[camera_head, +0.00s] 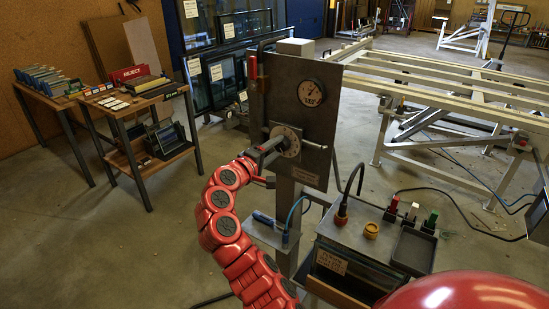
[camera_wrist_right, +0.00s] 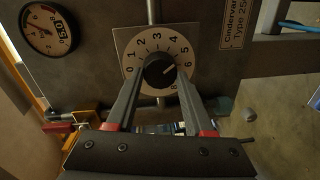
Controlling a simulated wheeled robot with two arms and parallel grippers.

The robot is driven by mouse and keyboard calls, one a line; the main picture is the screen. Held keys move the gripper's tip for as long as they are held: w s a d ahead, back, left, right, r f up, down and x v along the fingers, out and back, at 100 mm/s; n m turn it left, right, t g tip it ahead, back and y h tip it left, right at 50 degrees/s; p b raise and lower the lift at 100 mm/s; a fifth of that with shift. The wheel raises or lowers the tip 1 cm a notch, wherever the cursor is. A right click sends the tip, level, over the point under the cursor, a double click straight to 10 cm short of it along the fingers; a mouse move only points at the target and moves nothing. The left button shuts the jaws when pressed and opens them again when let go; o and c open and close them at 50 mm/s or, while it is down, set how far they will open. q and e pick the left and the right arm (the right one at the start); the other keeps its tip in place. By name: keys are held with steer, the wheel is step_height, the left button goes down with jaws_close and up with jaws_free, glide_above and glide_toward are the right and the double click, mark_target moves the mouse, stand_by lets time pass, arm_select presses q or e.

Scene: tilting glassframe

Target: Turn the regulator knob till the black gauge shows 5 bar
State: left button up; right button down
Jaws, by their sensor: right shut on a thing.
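The regulator knob (camera_wrist_right: 160,72) is black with a white mark, on a square pale dial plate (camera_wrist_right: 184,42) with printed numbers. The mark points right and slightly up, roughly between 5 and 6. In the head view the dial plate (camera_head: 291,138) faces me on the grey panel. My right gripper (camera_wrist_right: 160,76) is shut on the knob, one finger on each side. In the head view my right gripper (camera_head: 274,148) reaches it from the left. The black-rimmed gauge (camera_wrist_right: 47,27) shows upper left in the wrist view, with a "5.0" label; it also shows in the head view (camera_head: 312,92). Its needle is too small to read surely.
The upright grey panel (camera_head: 287,97) stands on a post. A shelf table (camera_head: 134,104) is at the left, a pale frame rack (camera_head: 450,80) behind right. Open floor lies left of my arm.

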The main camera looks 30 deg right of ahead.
steer(key=shift+m+b, duration=0.5)
steer(key=shift+c, duration=1.4)
jaws_free()
steer(key=b+v, duration=0.1)
steer(key=v, duration=1.6)
steer(key=shift+s+a, duration=0.2)
